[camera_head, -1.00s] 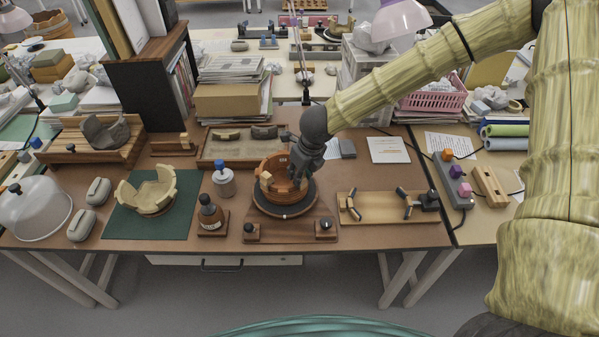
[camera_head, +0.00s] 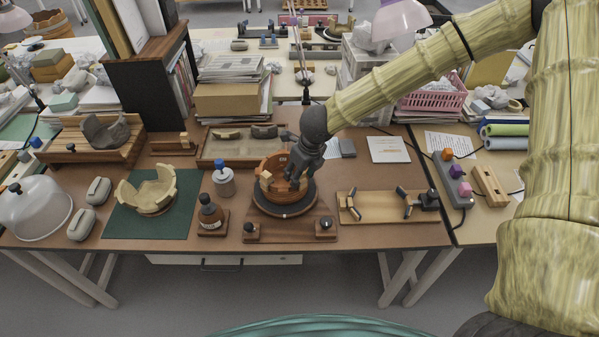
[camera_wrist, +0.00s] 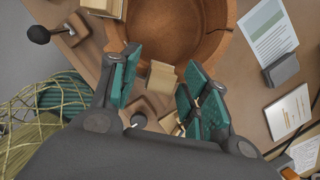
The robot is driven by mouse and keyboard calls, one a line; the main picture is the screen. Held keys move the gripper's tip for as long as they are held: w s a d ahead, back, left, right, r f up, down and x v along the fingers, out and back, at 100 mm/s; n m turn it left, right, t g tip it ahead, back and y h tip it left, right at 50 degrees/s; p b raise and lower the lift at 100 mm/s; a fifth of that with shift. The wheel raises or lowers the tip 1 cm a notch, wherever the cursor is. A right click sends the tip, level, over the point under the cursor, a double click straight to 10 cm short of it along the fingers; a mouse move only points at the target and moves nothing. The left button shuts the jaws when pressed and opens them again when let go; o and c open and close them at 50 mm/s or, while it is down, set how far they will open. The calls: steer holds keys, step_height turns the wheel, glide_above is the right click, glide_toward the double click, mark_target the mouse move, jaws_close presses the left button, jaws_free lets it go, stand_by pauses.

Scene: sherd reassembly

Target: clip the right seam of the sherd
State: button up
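The brown sherd bowl (camera_head: 278,190) stands on a round dark turntable (camera_head: 284,211) on the near desk. One pale wooden clip (camera_head: 266,181) sits on its left rim. My gripper (camera_head: 297,175) is over the bowl's right rim. In the wrist view, my gripper (camera_wrist: 162,92) has its teal-padded fingers apart. A second pale clip (camera_wrist: 161,75) is between them at the rim of the bowl (camera_wrist: 170,28), with gaps visible to the fingers. A thin dark line shows on the bowl wall near the right finger. How firmly the clip sits cannot be told.
A clip rack board (camera_head: 375,207) lies to the right. A dark bottle (camera_head: 210,212) and a blue-topped jar (camera_head: 223,180) stand left of the turntable. A pale broken bowl (camera_head: 150,192) rests on a green mat (camera_head: 118,222). A grey block (camera_head: 347,148) stands behind right.

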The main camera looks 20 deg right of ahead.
steer(key=shift+r, duration=0.1)
steer(key=v, duration=1.1)
steer(key=shift+s+r, duration=0.15)
steer(key=shift+r, duration=0.2)
steer(key=shift+d, duration=0.1)
